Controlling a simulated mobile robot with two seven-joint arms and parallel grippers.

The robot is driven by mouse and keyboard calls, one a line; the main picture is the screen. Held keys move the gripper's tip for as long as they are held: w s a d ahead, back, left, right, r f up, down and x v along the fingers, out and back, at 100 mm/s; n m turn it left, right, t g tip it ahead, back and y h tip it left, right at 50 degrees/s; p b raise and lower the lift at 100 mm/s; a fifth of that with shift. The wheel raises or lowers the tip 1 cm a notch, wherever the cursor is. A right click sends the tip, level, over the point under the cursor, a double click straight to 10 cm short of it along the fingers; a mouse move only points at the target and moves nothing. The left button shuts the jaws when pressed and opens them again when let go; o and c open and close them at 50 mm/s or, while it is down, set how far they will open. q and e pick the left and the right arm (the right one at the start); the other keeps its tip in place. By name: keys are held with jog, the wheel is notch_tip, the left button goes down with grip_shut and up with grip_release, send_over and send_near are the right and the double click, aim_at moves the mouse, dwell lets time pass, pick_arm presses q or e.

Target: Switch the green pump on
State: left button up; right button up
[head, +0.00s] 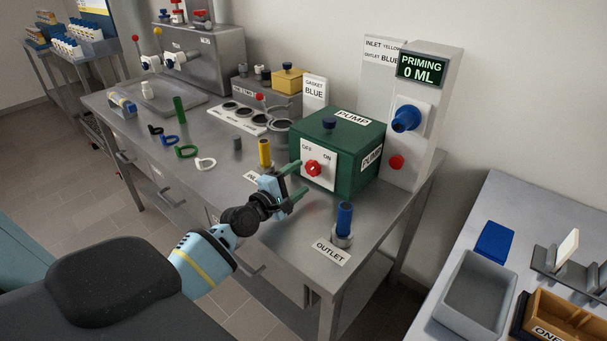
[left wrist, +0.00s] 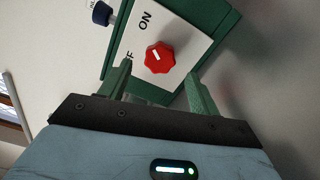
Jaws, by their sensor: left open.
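The green pump (head: 345,183) is a green box on the steel bench. Its white front panel (head: 330,172) is marked OFF at left and ON at right. A red knob (head: 313,168) sits below these words; it also shows in the left wrist view (left wrist: 160,58) with a short white mark. I cannot tell clearly which word the mark points at. My left gripper (head: 302,179) is open in front of the panel. In the left wrist view its green fingers (left wrist: 158,75) stand either side of the knob's near side, with no clear contact. My right gripper is not in view.
A blue cylinder in the outlet (head: 344,219) stands right of my gripper, and a yellow cylinder (head: 265,152) stands left. A tall panel with a display (head: 422,68) reading PRIMING 0 ML rises behind the pump. A grey bin (head: 447,310) is on the right table.

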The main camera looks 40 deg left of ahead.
pick_arm(q)
jog(key=shift+s+a, duration=0.1)
jog(key=shift+s, duration=1.7)
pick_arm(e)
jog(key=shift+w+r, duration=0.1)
pick_arm(q)
jog(key=shift+f, duration=0.1)
